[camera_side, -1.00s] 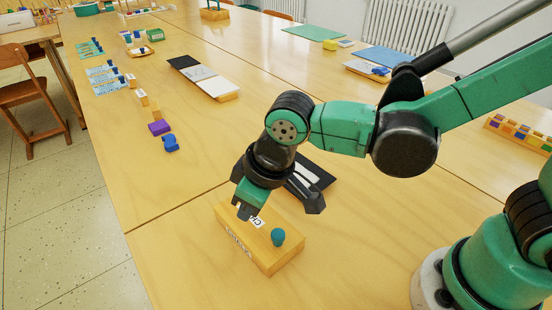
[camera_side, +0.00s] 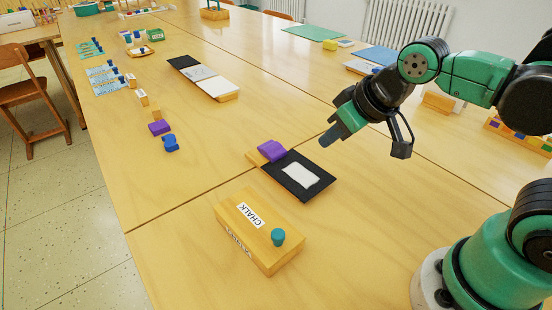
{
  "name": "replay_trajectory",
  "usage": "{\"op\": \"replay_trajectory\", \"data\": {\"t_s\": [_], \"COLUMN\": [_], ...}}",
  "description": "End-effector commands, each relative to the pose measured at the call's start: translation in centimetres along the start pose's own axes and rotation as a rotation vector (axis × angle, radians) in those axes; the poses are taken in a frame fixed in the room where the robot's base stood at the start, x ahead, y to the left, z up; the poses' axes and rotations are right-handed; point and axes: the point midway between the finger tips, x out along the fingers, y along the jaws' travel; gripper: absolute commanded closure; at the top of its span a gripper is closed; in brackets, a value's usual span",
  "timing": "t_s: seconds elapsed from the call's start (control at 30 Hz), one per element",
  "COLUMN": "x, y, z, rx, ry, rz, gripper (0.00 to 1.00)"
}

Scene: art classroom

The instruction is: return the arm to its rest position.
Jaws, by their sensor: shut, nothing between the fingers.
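My gripper (camera_side: 328,140) is shut and empty. It hangs in the air above the table (camera_side: 380,240), to the right of and behind the wooden chalk box (camera_side: 260,232), touching nothing. The chalk box is closed, with a label reading CHALK and a teal knob (camera_side: 278,237) on its lid. My green and black arm reaches in from the right, folded up toward the back right.
A black board (camera_side: 314,192) with a white patch lies behind the chalk box, with a purple block (camera_side: 271,151) at its corner. A blue piece (camera_side: 170,143) and another purple block (camera_side: 159,127) sit at the left edge.

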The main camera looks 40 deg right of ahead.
Motion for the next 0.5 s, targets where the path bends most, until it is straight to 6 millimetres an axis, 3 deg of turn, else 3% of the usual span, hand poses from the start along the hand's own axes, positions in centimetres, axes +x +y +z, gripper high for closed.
{"op": "replay_trajectory", "data": {"t_s": [0.03,0.13,0.5], "x": [0.0,0.0,-0.1], "y": [1.3,2.5,2.7], "z": [0.4,0.8,0.8], "rx": [0.039,0.074,0.078], "ry": [0.02,0.046,0.051], "rz": [0.027,0.052,0.056], "gripper": [1.0,1.0,1.0]}}
